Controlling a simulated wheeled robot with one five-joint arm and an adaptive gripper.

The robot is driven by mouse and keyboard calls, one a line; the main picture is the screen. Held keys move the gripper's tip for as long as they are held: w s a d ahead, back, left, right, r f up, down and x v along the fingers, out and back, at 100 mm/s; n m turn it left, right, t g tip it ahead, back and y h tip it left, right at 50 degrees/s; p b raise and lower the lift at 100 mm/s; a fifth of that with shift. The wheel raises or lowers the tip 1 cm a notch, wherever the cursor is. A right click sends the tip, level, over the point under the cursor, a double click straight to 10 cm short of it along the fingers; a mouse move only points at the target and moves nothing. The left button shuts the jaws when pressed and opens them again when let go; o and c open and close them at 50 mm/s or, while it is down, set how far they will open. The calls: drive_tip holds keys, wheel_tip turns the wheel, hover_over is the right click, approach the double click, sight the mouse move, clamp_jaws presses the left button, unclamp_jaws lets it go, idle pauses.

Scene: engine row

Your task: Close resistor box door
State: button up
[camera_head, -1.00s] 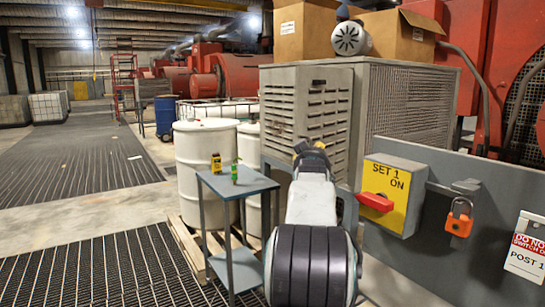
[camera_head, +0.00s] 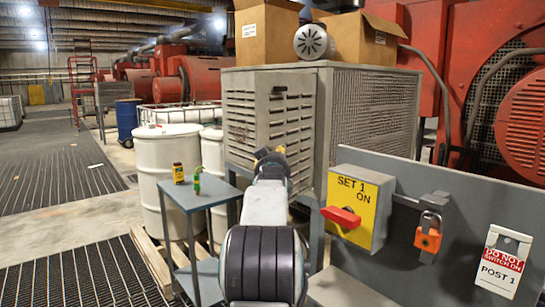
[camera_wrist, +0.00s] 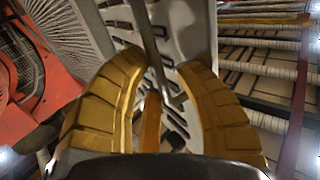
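The resistor box (camera_head: 372,110) is a grey metal cabinet with mesh on its right side. Its louvred door panel (camera_head: 250,112) faces left in the head view, with a small dark handle (camera_head: 279,90) near the top. I cannot tell how far the door stands ajar. My gripper (camera_head: 268,154) is in front of the door's lower part, seen from behind. In the wrist view my gripper's yellow fingers (camera_wrist: 160,68) are spread apart. The slotted grey panel (camera_wrist: 185,30) lies beyond them, and a thin dark bar (camera_wrist: 150,45) crosses between them. Contact is unclear.
A yellow switch box (camera_head: 372,205) with a red lever and an orange padlock (camera_head: 428,238) stand right of my arm on a grey panel. A small blue-grey table (camera_head: 205,193) with two small items and white drums (camera_head: 165,150) stand left. Cardboard boxes (camera_head: 265,30) sit atop the cabinet.

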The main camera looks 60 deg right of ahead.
drive_tip(key=shift+o, duration=0.4)
clamp_jaws()
drive_tip(key=shift+a, duration=0.1)
